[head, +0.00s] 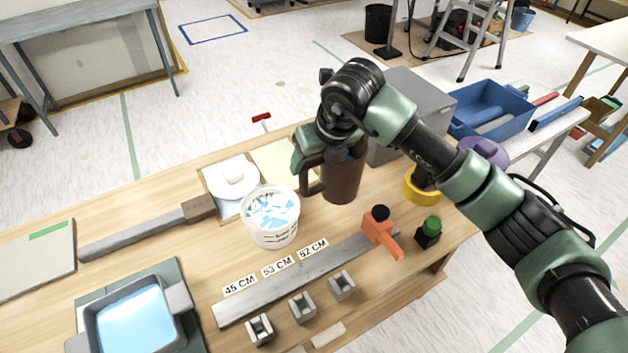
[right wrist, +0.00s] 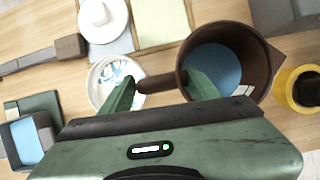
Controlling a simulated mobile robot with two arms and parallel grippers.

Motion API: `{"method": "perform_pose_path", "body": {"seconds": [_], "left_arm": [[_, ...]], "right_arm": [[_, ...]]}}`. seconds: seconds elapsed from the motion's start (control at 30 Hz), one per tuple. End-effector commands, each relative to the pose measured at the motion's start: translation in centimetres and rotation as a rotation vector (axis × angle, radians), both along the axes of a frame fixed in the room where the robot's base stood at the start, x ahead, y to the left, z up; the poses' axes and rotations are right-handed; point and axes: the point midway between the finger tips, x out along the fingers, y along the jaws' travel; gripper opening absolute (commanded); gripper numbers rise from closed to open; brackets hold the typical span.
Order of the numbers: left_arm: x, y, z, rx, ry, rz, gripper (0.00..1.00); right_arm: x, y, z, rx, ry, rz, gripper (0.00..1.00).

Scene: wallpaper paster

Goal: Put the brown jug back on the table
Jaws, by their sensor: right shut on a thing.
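The brown jug (head: 342,177) is upright at the back middle of the wooden table (head: 105,285). I cannot tell whether its base touches the tabletop. In the right wrist view the jug (right wrist: 263,48) is seen from above, with a blue surface inside. My right gripper (right wrist: 160,88) is shut on the jug's handle, which runs between its two green fingers. In the head view my right gripper (head: 310,150) is at the jug's upper left and partly covers it. My left gripper is not in view.
A white bucket (head: 272,222) stands just left of the jug. A grey box (head: 410,95) is behind it and a yellow ring-shaped thing (head: 420,190) to its right. An orange tool (head: 380,230) and a ruler strip (head: 300,280) lie in front.

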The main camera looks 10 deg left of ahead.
Motion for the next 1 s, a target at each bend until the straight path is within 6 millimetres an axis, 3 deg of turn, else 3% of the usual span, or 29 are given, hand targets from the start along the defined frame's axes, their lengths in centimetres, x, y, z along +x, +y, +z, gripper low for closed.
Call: {"method": "perform_pose_path", "body": {"seconds": [0.27, 0.53, 0.57, 0.6, 1.0], "left_arm": [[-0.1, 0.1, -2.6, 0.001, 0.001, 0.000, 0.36], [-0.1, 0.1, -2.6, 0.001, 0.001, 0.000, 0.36], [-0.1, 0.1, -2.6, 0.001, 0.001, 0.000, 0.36], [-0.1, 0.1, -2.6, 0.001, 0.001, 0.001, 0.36], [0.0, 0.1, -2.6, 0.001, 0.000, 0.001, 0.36]], "right_arm": [[0.0, 0.1, -4.7, 0.003, -0.001, 0.001, 0.00], [0.0, 0.0, -5.0, 0.001, -0.002, 0.001, 0.00], [0.0, 0.0, -5.2, -0.001, 0.002, 0.000, 0.69], [0.0, 0.0, -5.2, -0.001, 0.002, 0.000, 0.80], [-0.1, -0.1, -4.7, 0.000, 0.000, 0.000, 0.83]]}}
